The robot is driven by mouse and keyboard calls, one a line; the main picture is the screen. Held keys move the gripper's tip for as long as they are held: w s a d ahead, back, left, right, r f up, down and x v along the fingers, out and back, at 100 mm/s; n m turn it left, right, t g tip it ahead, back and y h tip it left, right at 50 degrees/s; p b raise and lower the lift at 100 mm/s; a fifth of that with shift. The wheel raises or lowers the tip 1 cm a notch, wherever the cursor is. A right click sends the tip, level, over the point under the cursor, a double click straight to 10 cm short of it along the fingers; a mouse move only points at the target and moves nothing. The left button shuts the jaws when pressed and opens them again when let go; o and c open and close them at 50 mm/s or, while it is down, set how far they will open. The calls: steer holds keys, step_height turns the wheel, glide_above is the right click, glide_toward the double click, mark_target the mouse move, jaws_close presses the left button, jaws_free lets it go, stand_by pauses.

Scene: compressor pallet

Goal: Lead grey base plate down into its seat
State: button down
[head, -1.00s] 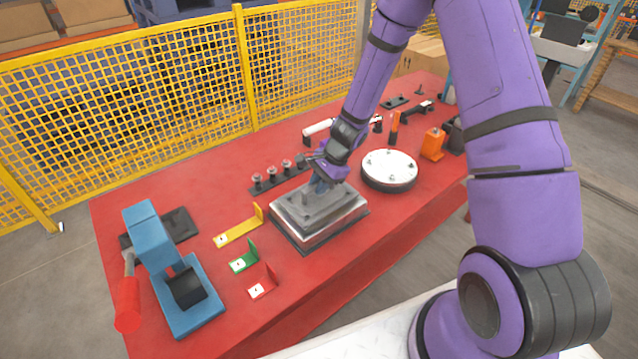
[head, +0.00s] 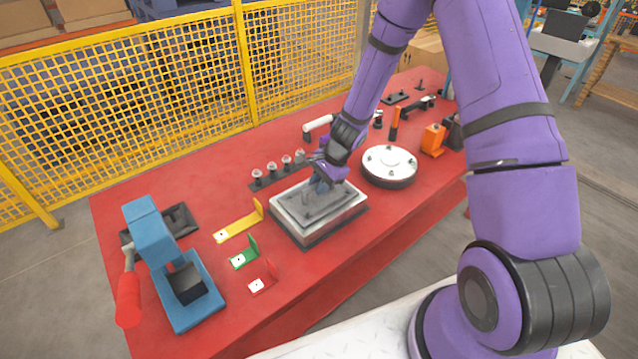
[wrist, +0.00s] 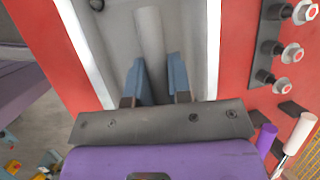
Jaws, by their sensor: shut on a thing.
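The grey base plate (head: 333,203) lies level at the silver, block-like seat (head: 318,229) in the middle of the red table. The seat's pale rim shows around the plate. I cannot tell whether a thin gap is left beneath the plate. My gripper (head: 320,186) points down over the plate, its blue fingers closed on an upright grey post on it. In the wrist view my gripper (wrist: 158,82) has a finger on each side of the round post (wrist: 150,38), with the grey plate surface (wrist: 194,45) behind. The plate's underside is hidden.
A round white-topped disc (head: 389,163) stands close right of the seat. Several knobs on a dark strip (head: 282,171) lie behind it. Yellow (head: 240,226), green (head: 244,257) and red (head: 264,281) brackets and a blue press (head: 172,265) are to the left.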

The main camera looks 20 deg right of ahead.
steer(key=c, duration=1)
jaws_free()
steer(key=shift+o, duration=0.2)
steer(key=v, duration=1)
steer(key=shift+d+r, duration=0.2)
steer(key=shift+r, duration=0.15)
